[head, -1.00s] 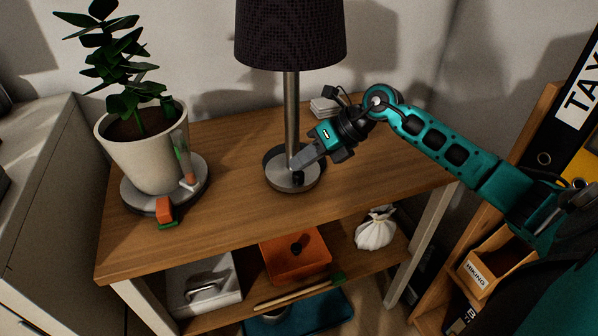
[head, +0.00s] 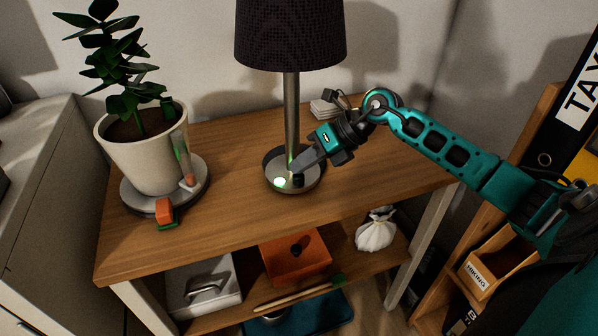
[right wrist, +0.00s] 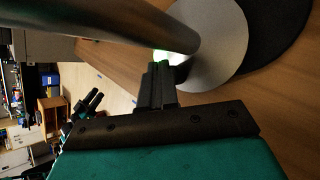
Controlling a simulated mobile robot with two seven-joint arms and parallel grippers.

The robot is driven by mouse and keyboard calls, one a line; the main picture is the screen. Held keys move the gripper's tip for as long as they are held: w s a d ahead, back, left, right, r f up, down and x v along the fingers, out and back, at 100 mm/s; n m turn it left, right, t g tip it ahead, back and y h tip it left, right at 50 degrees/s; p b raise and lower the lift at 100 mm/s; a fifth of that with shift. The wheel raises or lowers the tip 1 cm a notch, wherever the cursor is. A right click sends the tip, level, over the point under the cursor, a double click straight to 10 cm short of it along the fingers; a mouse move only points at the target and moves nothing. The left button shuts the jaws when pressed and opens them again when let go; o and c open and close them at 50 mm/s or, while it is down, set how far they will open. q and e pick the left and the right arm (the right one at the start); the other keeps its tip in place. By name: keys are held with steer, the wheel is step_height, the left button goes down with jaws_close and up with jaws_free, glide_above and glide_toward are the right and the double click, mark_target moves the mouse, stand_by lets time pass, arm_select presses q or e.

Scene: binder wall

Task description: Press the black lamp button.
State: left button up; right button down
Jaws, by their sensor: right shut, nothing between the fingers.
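The lamp (head: 291,105) stands on the wooden table, with a dark shade and a round metal base (head: 276,165). The black button (head: 298,181) sits on the front of this base. A bright greenish-white light (head: 280,182) glows on the base just left of the button. My right gripper (head: 300,168) is shut and empty, its fingertips at the button; I cannot tell whether they touch it. In the right wrist view the shut fingers (right wrist: 160,80) are beside the glow, partly hiding the button. A small black and teal part there looks like my left gripper (right wrist: 88,104).
A potted plant (head: 140,148) stands on a grey saucer at the left, with an orange and green block (head: 165,211) beside it. The table's front right (head: 370,195) is clear. A binder shelf (head: 500,190) stands at the right.

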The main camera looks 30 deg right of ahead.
mark_target(303, 175)
steer(key=shift+r, duration=0.2)
step_height(303, 175, up, 6)
steer(key=p, duration=0.4)
steer(key=shift+r+p, duration=0.1)
steer(key=shift+p, duration=0.25)
stand_by(0.3)
